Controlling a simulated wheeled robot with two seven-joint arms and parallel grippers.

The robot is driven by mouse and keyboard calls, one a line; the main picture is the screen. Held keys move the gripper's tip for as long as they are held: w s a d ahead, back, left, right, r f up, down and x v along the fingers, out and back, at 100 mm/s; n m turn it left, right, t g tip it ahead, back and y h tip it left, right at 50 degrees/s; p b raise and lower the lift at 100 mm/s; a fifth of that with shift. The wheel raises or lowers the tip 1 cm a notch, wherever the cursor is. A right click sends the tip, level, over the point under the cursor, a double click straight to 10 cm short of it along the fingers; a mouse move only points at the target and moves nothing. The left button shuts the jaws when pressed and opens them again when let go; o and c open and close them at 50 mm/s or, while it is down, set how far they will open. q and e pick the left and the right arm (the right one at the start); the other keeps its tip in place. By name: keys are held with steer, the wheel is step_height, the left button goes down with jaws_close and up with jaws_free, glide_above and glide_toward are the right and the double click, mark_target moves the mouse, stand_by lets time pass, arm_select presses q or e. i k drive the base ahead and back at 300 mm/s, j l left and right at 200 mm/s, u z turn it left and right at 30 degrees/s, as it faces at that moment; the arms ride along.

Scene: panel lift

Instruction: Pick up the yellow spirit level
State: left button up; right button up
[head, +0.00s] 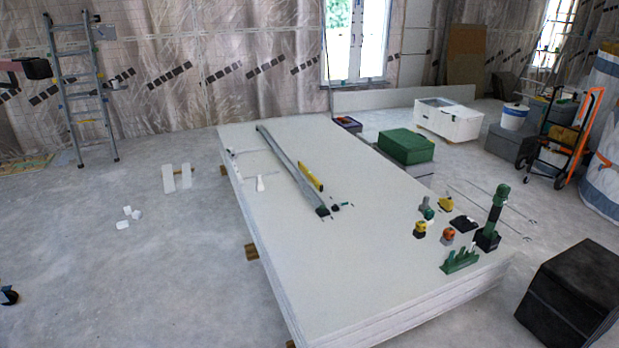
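The yellow spirit level (311,176) lies on top of a stack of pale panels (385,260), near the middle of the stack. A long grey bar (288,165) lies diagonally on the panels just to its left, close to the level. I cannot tell whether the two touch. Neither of my grippers can be made out in the head view.
Several small tools and a green-black upright tool (494,212) stand at the stack's right end. A dark box (572,296) is at lower right. A green box (406,146) stands behind the stack; a ladder (82,90) leans at left. The left floor is mostly clear.

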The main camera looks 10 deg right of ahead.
mark_target(317, 184)
steer(key=i+j+u, duration=0.2)
steer(key=i, duration=0.2)
steer(key=i+u, duration=0.2)
steer(key=i, duration=0.15)
steer(key=i+l+u, duration=0.1)
steer(key=i+u, duration=0.3)
steer(key=i, duration=1.8)
steer(key=i+j, duration=0.1)
steer(key=i, duration=0.85)
steer(key=i+j, duration=0.15)
steer(key=i, duration=0.8)
